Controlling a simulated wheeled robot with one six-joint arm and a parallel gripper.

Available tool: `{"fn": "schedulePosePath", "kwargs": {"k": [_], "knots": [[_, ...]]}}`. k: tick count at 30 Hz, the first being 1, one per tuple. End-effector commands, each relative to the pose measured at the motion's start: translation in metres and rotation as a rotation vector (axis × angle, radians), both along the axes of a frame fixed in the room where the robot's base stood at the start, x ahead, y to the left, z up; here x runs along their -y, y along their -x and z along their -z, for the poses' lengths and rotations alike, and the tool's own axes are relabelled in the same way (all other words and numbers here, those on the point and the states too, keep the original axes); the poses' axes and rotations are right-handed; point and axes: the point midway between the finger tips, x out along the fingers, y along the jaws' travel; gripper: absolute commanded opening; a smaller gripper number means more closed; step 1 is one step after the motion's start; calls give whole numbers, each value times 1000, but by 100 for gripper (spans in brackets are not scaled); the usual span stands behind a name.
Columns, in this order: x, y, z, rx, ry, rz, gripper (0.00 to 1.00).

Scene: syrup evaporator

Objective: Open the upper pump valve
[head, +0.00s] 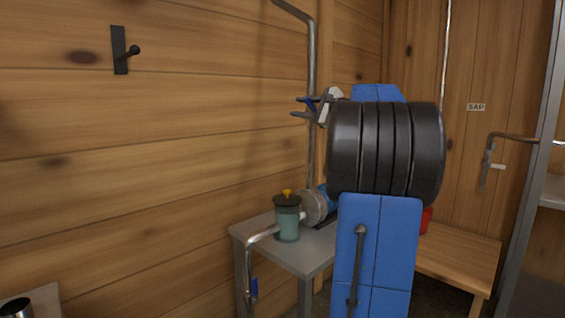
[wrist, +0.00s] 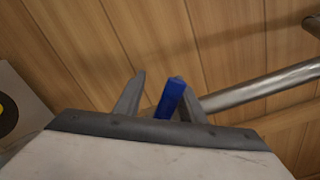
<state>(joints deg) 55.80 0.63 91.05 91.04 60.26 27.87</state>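The upper pump valve's blue handle (head: 308,103) is on the vertical steel pipe (head: 312,60) above the pump (head: 313,205). My gripper (head: 299,106) is at the handle's height, beside the pipe. In the wrist view the blue handle (wrist: 170,98) stands between the two fingers of my gripper (wrist: 163,82). The fingers are apart, with a clear gap on the left of the handle. The handle is close to the right finger; whether they touch I cannot tell. The valve body is hidden behind my gripper.
A grey table (head: 265,232) carries the pump and a teal canister (head: 287,220) with a yellow knob. A lower blue handle (head: 253,290) sits on the pipe at the table's front. The wooden wall (head: 180,150) is close behind. A wooden bench (head: 460,258) stands at right.

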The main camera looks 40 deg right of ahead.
Motion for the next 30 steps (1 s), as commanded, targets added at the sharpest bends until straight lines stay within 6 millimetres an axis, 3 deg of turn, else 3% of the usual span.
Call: {"fn": "schedulePosePath", "kwargs": {"k": [21,30], "knots": [[-9,0,34,40,527,-1,36],[-4,51,33,39,522,4,36]]}}
